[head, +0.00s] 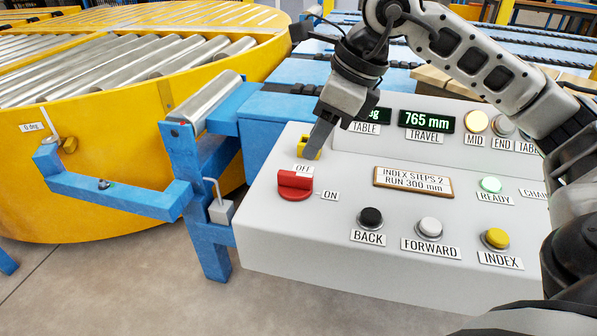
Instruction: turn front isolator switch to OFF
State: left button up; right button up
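The red isolator switch (295,186) sits at the left front of the grey control panel (350,261). Its raised handle lies roughly sideways, in line with the ON label (329,195) on its right. The OFF label (302,168) is above it. My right gripper (316,146) points down over the panel just behind the OFF label, apart from the red switch. A small yellow piece (308,152) shows at its fingertips; I cannot tell what it is. The fingers overlap, so their opening is unclear. My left gripper is not in view.
Black BACK (370,218), white FORWARD (429,228) and yellow INDEX (495,239) buttons line the panel's front. A raised display section (425,121) stands behind. A blue frame (207,190) and yellow roller turntable (95,190) are at left. The panel surface around the red switch is clear.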

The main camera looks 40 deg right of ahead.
aim_at(296, 174)
jog(key=x, duration=0.7)
jog(key=shift+w+a+f+b, duration=0.1)
jog(key=shift+w+f+b, duration=0.05)
jog(key=shift+f+b, duration=0.2)
grip_shut()
